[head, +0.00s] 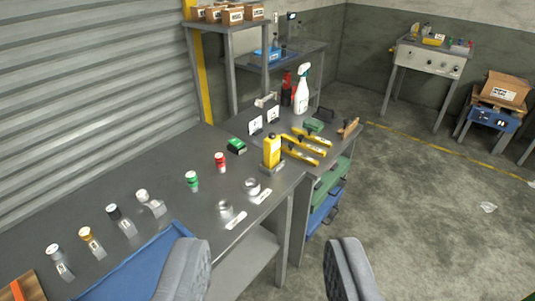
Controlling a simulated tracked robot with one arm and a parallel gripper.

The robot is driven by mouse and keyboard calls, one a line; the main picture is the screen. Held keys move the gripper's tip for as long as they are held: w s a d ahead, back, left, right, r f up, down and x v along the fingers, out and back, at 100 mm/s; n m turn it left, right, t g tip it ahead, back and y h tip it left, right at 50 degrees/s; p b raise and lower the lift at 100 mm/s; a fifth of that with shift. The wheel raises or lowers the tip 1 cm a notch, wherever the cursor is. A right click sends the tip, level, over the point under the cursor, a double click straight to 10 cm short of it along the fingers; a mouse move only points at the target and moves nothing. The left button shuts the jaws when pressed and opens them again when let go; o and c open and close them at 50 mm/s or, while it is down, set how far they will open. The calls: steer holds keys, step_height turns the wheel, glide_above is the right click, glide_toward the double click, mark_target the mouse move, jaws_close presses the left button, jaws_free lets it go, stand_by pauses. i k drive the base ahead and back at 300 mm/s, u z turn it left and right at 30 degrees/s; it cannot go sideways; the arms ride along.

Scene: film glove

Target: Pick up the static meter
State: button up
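A yellow upright device (271,152), which looks like the static meter, stands on a dark base near the front edge of the grey workbench (130,170). Its front markings are too small to read. My gripper (267,270) is open at the bottom of the head view, with its two grey padded fingers wide apart and nothing between them. The device is ahead of the gap, well beyond the fingertips. Nothing covers it.
Yellow-handled tools (305,145) lie just right of the device. A red can (220,162) and a green can (192,181) stand to its left, with small metal tins (252,187) in front. A white spray bottle (302,92) stands behind. Floor (420,200) at right is mostly clear.

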mark_target(272, 143)
steer(key=u, duration=0.05)
steer(key=k, duration=0.6)
steer(key=z, duration=0.25)
steer(key=i, duration=1.1)
steer(key=u, duration=0.5)
steer(key=i, duration=0.95)
steer(key=u, duration=0.65)
